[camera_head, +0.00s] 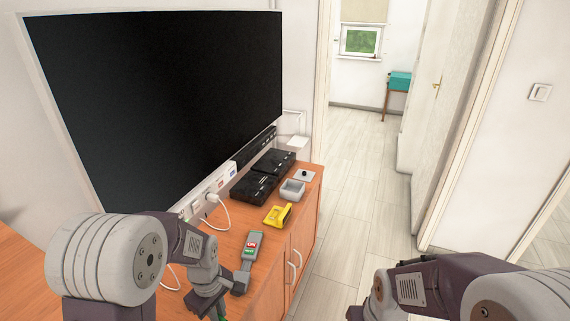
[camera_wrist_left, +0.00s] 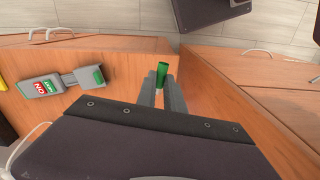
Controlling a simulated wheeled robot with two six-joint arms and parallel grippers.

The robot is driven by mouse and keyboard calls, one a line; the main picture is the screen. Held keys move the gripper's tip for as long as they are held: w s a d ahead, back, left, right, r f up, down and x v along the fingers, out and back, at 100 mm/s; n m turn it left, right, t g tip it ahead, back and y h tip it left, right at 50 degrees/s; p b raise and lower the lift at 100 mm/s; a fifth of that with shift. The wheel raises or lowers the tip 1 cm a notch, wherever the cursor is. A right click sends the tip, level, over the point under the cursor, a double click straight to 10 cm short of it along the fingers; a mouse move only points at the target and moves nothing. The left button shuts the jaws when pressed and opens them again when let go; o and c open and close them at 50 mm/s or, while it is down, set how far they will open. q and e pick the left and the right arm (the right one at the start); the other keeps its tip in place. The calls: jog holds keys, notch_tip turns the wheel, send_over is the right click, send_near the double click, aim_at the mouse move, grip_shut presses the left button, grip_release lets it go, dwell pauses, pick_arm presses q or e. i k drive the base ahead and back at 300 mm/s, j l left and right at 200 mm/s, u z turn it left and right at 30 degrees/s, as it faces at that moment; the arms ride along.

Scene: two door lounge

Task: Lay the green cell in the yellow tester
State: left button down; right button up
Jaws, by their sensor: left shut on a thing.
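The green cell (camera_wrist_left: 162,70) is a small green cylinder. My left gripper (camera_wrist_left: 162,88) is shut on it, and its top end sticks out past the fingertips in the left wrist view. In the head view this gripper is at the bottom edge, mostly cut off, over the near end of the wooden cabinet. The yellow tester (camera_head: 278,214) lies on the cabinet top, farther along and to the right of the gripper. Only a sliver of yellow shows at the left edge of the wrist view. My right arm is at the lower right; its gripper is out of frame.
A grey device (camera_head: 251,246) with a red-and-green label lies between my left gripper and the tester. Behind the tester are a grey tray (camera_head: 292,191), black boxes (camera_head: 256,187) and a white power strip (camera_head: 213,189) with a cable.

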aim_at(277, 217)
jog(key=i+l+u, duration=0.3)
jog(key=i+l, duration=0.25)
jog(key=i+l+u, duration=0.3)
jog(key=i+l, duration=0.2)
jog(key=l, duration=0.15)
jog(key=i+l+u, duration=0.15)
jog(key=l, duration=0.2)
jog(key=i+l+u, duration=0.15)
jog(key=l, duration=0.25)
jog(key=i+l+u, duration=0.15)
jog(key=i+l, duration=0.15)
jog(key=i+l+u, duration=0.15)
jog(key=l, duration=0.4)
